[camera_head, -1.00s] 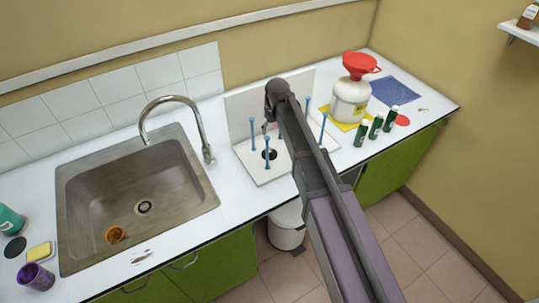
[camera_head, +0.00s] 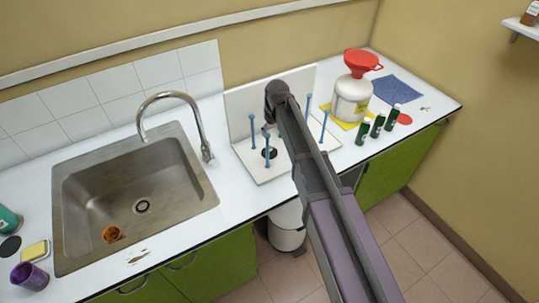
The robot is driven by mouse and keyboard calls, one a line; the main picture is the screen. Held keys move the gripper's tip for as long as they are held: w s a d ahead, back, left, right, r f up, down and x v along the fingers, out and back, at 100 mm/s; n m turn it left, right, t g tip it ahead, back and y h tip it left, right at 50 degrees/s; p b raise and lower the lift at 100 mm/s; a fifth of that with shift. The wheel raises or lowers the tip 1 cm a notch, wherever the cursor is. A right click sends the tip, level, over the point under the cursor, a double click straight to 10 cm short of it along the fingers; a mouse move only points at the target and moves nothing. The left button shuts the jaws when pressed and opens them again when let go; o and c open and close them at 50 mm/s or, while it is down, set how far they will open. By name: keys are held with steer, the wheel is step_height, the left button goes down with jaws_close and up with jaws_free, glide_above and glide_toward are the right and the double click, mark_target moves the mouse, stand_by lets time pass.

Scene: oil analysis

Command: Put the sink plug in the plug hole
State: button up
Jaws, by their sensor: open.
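A flat black disc (camera_head: 10,248), which looks like the sink plug, lies on the white worktop left of the sink, near the left picture edge. The plug hole (camera_head: 142,206) is a round drain in the floor of the steel sink (camera_head: 95,200), and it is uncovered. My gripper (camera_head: 267,131) is mostly hidden behind my arm. Its small visible part hangs over the white stand, right of the sink and far from the disc. I see nothing held in it.
A yellow sponge (camera_head: 35,251), purple cup (camera_head: 30,276) and green bottle (camera_head: 8,220) surround the disc. Blue pegs rise from the white stand (camera_head: 262,174). A white jug (camera_head: 350,98) stands farther right.

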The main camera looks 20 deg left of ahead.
steer(key=shift+w+a+f+b, duration=0.1)
steer(key=shift+f+b, duration=0.85)
steer(key=shift+f, duration=0.1)
steer(key=shift+w+a+f+b, duration=0.1)
steer(key=shift+a+f+b, duration=0.05)
steer(key=shift+f+b, duration=0.9)
steer(key=shift+w+a+f+b, duration=0.1)
steer(key=shift+f+b, duration=0.8)
steer(key=shift+f, duration=0.2)
steer(key=shift+f, duration=0.1)
steer(key=f+b, duration=0.5)
steer(key=shift+w+a, duration=0.35)
steer(key=shift+r, duration=0.1)
jaws_close()
